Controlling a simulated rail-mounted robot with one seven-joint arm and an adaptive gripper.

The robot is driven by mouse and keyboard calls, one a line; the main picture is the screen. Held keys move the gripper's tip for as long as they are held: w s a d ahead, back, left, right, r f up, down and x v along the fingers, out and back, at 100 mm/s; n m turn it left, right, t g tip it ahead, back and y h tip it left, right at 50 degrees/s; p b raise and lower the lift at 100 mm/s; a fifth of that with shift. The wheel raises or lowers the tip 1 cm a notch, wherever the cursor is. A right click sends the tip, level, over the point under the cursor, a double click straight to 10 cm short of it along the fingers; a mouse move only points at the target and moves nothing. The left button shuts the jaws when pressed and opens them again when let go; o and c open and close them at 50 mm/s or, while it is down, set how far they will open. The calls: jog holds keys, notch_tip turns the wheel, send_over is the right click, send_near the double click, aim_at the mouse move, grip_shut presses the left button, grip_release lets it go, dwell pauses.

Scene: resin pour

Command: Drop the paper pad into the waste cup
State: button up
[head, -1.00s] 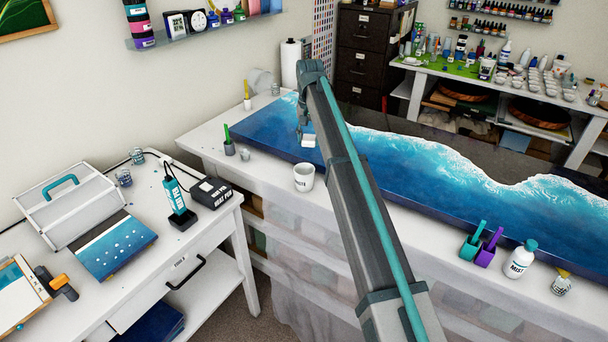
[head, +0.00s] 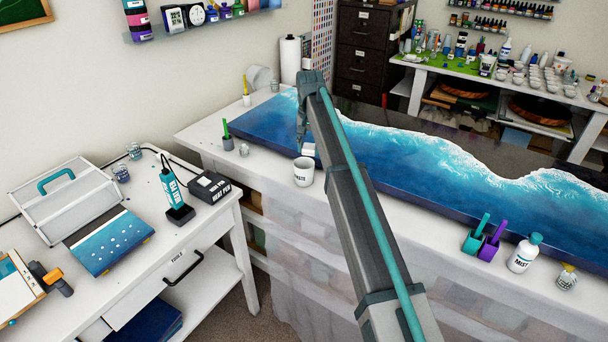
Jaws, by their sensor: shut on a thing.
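The white waste cup (head: 303,174) stands upright on the white table, at the front edge of the blue resin panel (head: 265,130). The paper pad (head: 308,149) is a small white block just behind and above the cup's rim in the picture. My gripper (head: 304,140) points down and is shut on the pad. The arm's grey link hides part of the area to the right of the gripper. I cannot tell exactly how high the pad is above the rim.
A green-handled tool in a grey holder (head: 228,143) and a small jar (head: 244,150) stand left of the cup. Teal and purple holders (head: 489,249) and a MIST bottle (head: 523,254) stand at the right. A side table (head: 190,238) with a black box (head: 210,188) is at the left.

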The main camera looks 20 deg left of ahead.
jog(key=o, duration=1.2)
notch_tip(320, 180, up, 12)
